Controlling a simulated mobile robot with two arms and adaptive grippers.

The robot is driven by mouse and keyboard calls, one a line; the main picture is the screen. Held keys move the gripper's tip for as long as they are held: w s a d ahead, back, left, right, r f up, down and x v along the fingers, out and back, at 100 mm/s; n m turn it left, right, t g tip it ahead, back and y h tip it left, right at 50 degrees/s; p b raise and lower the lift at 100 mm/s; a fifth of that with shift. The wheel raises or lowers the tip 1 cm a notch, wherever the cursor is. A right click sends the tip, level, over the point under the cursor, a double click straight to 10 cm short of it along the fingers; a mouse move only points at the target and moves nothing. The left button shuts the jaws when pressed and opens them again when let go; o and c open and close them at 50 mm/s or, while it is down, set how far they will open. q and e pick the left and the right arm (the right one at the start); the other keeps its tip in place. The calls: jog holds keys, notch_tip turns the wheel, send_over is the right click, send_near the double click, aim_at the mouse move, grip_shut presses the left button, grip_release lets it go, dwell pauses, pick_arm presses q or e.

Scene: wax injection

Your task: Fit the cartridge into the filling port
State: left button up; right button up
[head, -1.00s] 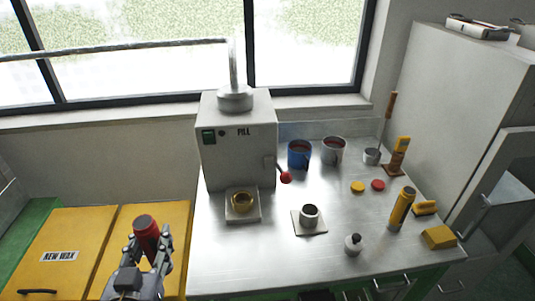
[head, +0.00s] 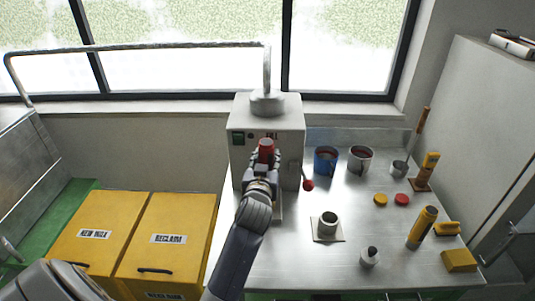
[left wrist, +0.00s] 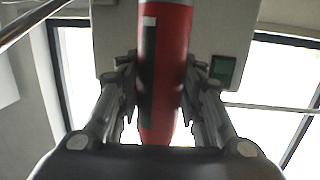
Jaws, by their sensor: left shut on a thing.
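The red cartridge (head: 266,150) is in my left gripper (head: 264,162), in front of the grey filling machine (head: 292,150). In the left wrist view the cartridge (left wrist: 165,50) stands lengthwise between the fingers of the left gripper (left wrist: 160,95), which are shut on it. It has a dark band with a pale patch. The brass ring at the machine's foot is hidden behind my arm; only part of its pale base plate (head: 279,208) shows. Whether the cartridge touches the machine cannot be told. My right gripper is not in view.
A red-knobbed lever (head: 308,185) sticks out at the machine's right. Blue (head: 326,160) and grey (head: 360,158) pots stand behind. A metal cup on a plate (head: 328,225) and a small bottle (head: 370,257) stand nearer. Yellow bins (head: 165,235) are at left.

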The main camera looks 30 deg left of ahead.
pick_arm(q)
jog(key=shift+w+a, duration=0.25)
jog(key=shift+a, duration=0.15)
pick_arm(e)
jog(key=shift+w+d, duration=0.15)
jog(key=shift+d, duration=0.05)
pick_arm(q)
jog(key=shift+r, duration=0.1)
